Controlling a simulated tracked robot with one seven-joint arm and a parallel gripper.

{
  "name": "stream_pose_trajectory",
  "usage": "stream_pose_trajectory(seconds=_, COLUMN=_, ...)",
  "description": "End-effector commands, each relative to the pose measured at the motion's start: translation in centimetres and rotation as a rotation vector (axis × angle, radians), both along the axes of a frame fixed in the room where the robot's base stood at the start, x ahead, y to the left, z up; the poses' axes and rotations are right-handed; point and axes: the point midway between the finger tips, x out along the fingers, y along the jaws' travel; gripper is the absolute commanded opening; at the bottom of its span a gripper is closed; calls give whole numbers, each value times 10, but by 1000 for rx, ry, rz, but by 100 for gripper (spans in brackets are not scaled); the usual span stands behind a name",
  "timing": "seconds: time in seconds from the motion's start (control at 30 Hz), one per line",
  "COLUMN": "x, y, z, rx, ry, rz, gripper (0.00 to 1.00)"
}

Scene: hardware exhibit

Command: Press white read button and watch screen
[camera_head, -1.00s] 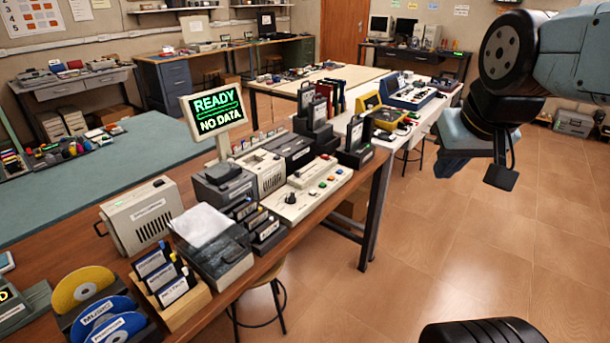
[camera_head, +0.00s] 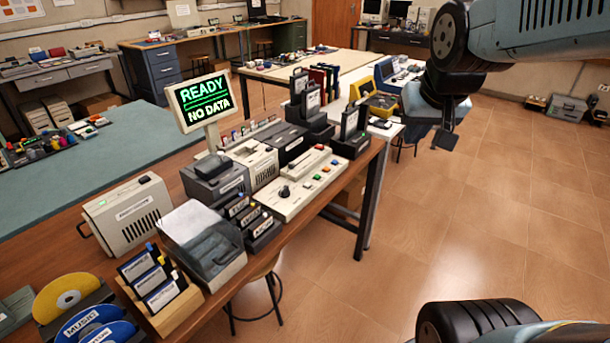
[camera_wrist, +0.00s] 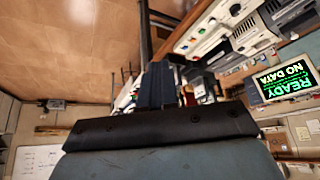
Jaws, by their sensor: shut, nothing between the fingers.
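A beige control panel (camera_head: 305,190) lies on the wooden workbench, with a black knob and several small coloured buttons. A white button cannot be clearly told on it. Behind it a tilted screen (camera_head: 201,103) reads "READY" and "NO DATA" in green. My gripper (camera_head: 415,108) is shut and empty, held in the air to the right of the bench, apart from the panel. In the wrist view, my gripper (camera_wrist: 157,85) points up the picture. The panel (camera_wrist: 208,36) is at the upper right there, and the screen (camera_wrist: 287,82) shows upside down at the right edge.
A grey-lidded box (camera_head: 203,245), a wooden disk holder (camera_head: 172,303) and a beige case (camera_head: 130,215) crowd the bench's near part. Dark cartridges (camera_head: 352,130) stand at the panel's far right end. A stool (camera_head: 255,285) is below the bench. The tiled floor at right is clear.

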Motion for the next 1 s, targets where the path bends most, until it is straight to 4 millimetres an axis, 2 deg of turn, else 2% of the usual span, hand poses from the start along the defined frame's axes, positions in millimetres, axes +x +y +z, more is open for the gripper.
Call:
stream_pose_trajectory(seconds=0.03, x=17, y=6, z=-6, rx=5, ry=0, rz=-2, gripper=0)
stream_pose_trajectory(seconds=0.2, x=66, y=30, z=-26, rx=36, ry=-26, rz=-7, gripper=0)
stream_pose_trajectory(seconds=0.5, x=143, y=76, z=-73, rx=137, ry=-67, rz=-16, gripper=0)
stream_pose_trajectory(seconds=0.8, x=205, y=123, z=-129, rx=289, ry=-97, rz=-47, gripper=0)
stream_pose_trajectory(seconds=1.0, x=236, y=152, z=-162, rx=410, ry=-114, rz=-85, gripper=0)
